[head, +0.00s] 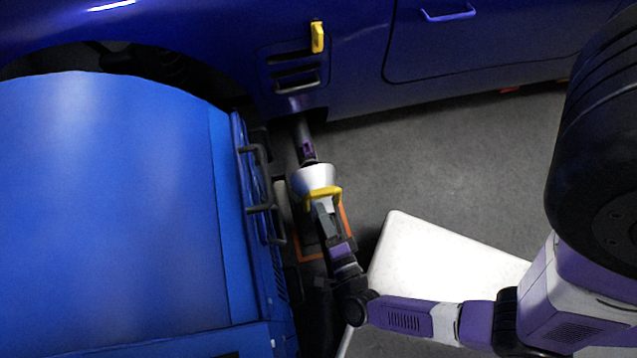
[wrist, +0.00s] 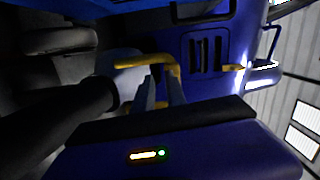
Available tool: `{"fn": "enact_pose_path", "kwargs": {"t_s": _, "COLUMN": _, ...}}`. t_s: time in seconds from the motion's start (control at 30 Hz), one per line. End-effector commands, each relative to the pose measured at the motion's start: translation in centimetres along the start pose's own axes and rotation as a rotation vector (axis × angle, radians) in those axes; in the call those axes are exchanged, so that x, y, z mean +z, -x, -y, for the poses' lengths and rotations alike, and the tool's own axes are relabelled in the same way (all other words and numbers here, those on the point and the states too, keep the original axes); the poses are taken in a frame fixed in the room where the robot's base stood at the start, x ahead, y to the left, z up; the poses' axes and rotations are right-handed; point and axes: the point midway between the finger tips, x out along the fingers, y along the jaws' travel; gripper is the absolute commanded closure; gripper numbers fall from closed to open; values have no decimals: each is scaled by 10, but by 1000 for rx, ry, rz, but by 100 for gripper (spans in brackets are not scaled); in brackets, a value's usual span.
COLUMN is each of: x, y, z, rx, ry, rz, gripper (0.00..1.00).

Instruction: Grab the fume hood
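The fume hood appears to be the pale, cone-shaped fitting (head: 314,178) with a yellow handle (head: 323,193), on a dark hose or pipe beside the blue car. In the wrist view its yellow handle (wrist: 146,62) crosses just beyond my fingertips, with the pale cone (wrist: 122,72) to the left. My gripper (head: 322,206) is right at the handle in the head view. In the wrist view my gripper's fingers (wrist: 162,78) stand apart with a dark gap between them. I cannot tell whether they touch the handle.
A large blue cabinet (head: 110,210) with dark handles stands close on the left. A white slab (head: 425,265) and a black tyre (head: 598,150) are right. Grey floor (head: 430,165) is open mid-right.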

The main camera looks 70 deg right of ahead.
Motion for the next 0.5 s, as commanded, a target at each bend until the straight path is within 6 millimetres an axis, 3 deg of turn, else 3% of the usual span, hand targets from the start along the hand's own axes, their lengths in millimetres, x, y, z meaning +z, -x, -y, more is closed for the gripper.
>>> {"fn": "enact_pose_path", "kwargs": {"t_s": 0.03, "x": 1, "y": -4, "z": -21, "rx": 1, "ry": -17, "rz": -21, "gripper": 84}}
{"fn": "enact_pose_path", "kwargs": {"t_s": 0.13, "x": -2, "y": -8, "z": -36, "rx": 3, "ry": -43, "rz": -55, "gripper": 84}}
{"fn": "enact_pose_path", "kwargs": {"t_s": 0.5, "x": -14, "y": -35, "z": -41, "rx": 1, "ry": -98, "rz": -135, "gripper": 84}}
